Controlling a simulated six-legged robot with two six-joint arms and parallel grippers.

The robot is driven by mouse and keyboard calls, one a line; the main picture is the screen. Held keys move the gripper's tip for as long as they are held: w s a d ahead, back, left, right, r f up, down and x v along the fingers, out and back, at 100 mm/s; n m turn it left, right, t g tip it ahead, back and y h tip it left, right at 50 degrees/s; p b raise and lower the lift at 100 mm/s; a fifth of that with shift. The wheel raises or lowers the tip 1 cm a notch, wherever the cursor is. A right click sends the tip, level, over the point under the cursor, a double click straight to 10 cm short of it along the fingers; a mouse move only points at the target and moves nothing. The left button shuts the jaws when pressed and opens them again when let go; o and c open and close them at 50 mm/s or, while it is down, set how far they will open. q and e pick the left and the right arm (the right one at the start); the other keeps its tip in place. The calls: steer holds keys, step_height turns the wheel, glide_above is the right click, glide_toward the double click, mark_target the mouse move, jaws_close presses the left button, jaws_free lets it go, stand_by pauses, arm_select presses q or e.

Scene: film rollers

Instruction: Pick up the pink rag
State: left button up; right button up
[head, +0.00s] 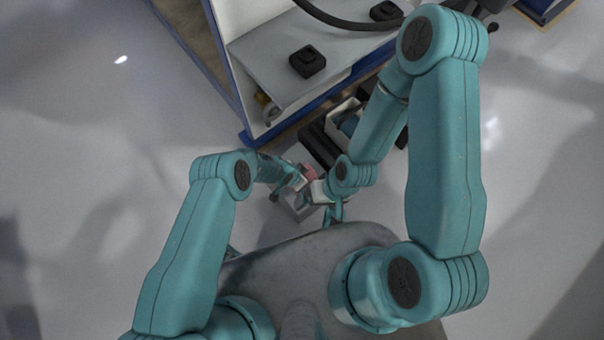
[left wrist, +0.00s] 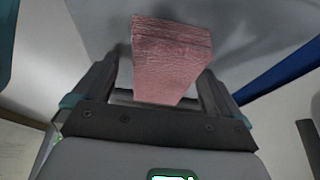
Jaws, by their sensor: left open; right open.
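The pink rag (left wrist: 172,58) hangs or lies in front of my left gripper (left wrist: 160,72) in the left wrist view, wider at the top and narrowing towards the palm. The two fingers stand apart on either side of it; I cannot tell whether they touch it. In the head view a small pink patch of the rag (head: 309,172) shows between the ends of my two arms. My left gripper (head: 297,183) is beside it, partly hidden. My right gripper (head: 333,205) is open just right of the rag; its contact with the rag cannot be made out.
A white workbench with blue edges (head: 243,100) stands beyond the arms, with a grey top (head: 275,60) and a black box (head: 307,62) on it. A white bin (head: 343,113) and dark items sit at its right foot. The floor at left (head: 90,150) is clear.

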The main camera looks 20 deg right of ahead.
arm_select(q)
steer(key=shift+r, duration=0.1)
steer(key=shift+c, duration=0.3)
steer(key=c, duration=1.1)
steer(key=shift+o, duration=0.2)
step_height(320, 180, up, 20)
steer(key=p, duration=2)
